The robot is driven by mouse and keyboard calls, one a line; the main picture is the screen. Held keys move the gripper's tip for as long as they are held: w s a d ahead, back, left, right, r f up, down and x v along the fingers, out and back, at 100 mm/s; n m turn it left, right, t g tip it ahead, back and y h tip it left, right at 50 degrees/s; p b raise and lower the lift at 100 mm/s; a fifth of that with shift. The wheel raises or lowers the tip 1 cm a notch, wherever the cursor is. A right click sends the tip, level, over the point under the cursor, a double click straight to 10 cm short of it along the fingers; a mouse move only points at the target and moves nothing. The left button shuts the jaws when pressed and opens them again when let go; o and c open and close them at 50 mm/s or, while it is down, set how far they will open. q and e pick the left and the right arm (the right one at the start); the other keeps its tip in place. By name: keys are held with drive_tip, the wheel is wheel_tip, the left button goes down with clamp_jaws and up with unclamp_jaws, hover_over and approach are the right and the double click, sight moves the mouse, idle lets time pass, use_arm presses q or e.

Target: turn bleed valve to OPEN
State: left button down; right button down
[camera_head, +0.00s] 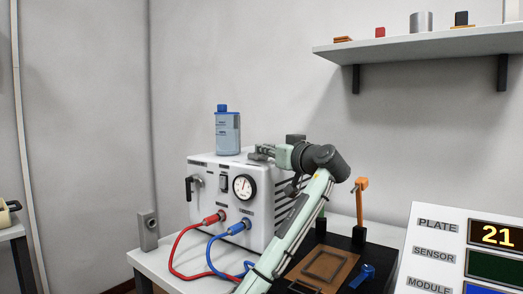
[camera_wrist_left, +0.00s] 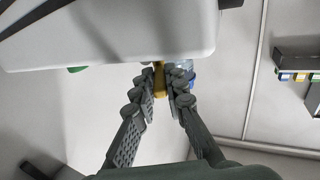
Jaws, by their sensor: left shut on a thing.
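The white instrument box (camera_head: 229,197) stands on the table with a round gauge, a black lever at its left and two hose ports on its front. My left gripper (camera_head: 258,152) is at the top of the box, right of the blue bottle (camera_head: 228,132). In the left wrist view my left gripper (camera_wrist_left: 163,88) is shut on a narrow yellow part (camera_wrist_left: 159,73), which looks like the bleed valve handle. The fingers hide most of it, and I cannot read its OPEN mark or its angle. My right gripper is not in view.
A red hose (camera_head: 176,255) and a blue hose (camera_head: 211,262) loop in front of the box. An orange upright tool (camera_head: 360,198) and a dark mat with a brown tray (camera_head: 329,267) are to the right. A sign (camera_head: 437,225) reads PLATE 21. A wall shelf (camera_head: 430,47) is above.

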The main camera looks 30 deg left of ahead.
use_arm(q)
drive_tip(key=shift+w+d+n+g+y, duration=0.15)
drive_tip(key=shift+w+n+g+y, duration=0.1)
drive_tip(key=shift+n+g, duration=0.25)
drive_tip(key=shift+w+d+n+g+y, duration=0.1)
drive_tip(key=shift+w+n+g+y, duration=0.15)
drive_tip(key=shift+g, duration=0.45)
drive_tip(key=shift+r+n+g, duration=0.1)
drive_tip(key=shift+n+g, duration=0.35)
drive_tip(key=shift+g, duration=0.15)
drive_tip(key=shift+w+n+g+y+p, duration=0.2)
drive_tip(key=shift+n+g+y+p, duration=0.25)
drive_tip(key=shift+g, duration=0.25)
drive_tip(key=shift+w+n+g, duration=0.2)
drive_tip(key=shift+n+g, duration=0.35)
drive_tip(key=shift+g, duration=0.25)
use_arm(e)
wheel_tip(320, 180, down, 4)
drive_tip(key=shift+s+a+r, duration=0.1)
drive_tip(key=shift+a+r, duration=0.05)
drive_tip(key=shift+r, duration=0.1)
use_arm(q)
drive_tip(key=c, duration=1.6)
unclamp_jaws()
drive_tip(key=shift+a, duration=0.1)
drive_tip(key=shift+o, duration=0.2)
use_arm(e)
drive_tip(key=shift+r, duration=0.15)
